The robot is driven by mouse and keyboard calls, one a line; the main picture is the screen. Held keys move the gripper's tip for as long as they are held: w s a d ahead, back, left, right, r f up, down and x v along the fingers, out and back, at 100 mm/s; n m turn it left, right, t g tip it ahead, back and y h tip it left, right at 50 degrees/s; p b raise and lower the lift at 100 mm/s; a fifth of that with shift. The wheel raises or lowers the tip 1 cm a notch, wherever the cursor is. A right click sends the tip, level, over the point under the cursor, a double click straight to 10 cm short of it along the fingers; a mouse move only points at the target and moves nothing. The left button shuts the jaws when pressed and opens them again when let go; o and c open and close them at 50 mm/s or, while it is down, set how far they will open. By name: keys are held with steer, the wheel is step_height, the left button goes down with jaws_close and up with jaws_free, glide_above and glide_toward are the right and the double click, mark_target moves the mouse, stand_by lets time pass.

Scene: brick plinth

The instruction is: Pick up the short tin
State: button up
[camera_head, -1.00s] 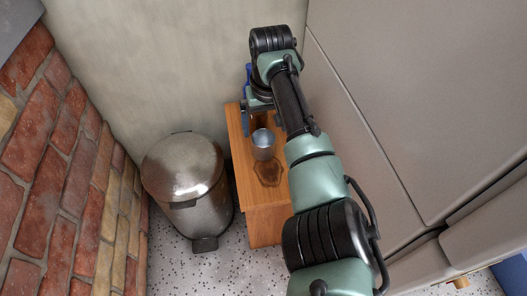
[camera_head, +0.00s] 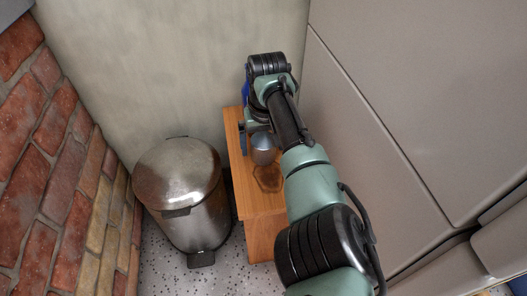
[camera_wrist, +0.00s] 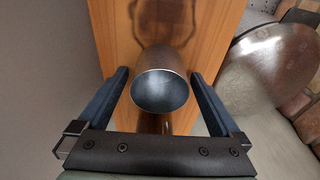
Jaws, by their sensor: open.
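The short tin (camera_head: 264,149) is a small grey metal cylinder standing upright on a narrow wooden stand in the head view. My gripper (camera_wrist: 162,85) is open, with one finger on each side of the tin and a visible gap to each. In the head view my gripper (camera_head: 251,141) is at the tin's far side, partly hidden by my arm.
The wooden stand (camera_head: 252,212) has a dark knot-like mark on top. A metal pedal bin (camera_head: 180,178) stands close on its left, with a brick wall (camera_head: 50,170) beyond. A plain wall (camera_head: 170,60) is behind, and large grey panels (camera_head: 400,90) rise on the right.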

steer(key=shift+c, duration=0.2)
steer(key=c, duration=1.3)
steer(key=shift+o, duration=0.2)
steer(key=shift+r, duration=0.1)
